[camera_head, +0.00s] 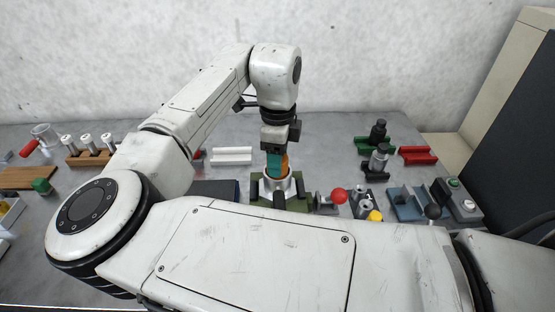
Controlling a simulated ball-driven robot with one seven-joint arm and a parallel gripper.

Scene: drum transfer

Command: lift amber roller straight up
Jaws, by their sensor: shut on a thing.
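The amber roller (284,162) shows as a small orange patch at the middle of the table, between the parts of my gripper (278,164). My gripper points down and is shut on it. A teal piece (274,161) shows right beside the orange; I cannot tell whether it is a finger or another part.
A red ball knob (339,195) on a lever stands close right of the cup. Blue (406,203), red (418,155) and white (232,155) blocks lie around. A wooden rack (91,155) with white cylinders stands at left. My arm hides the table's front.

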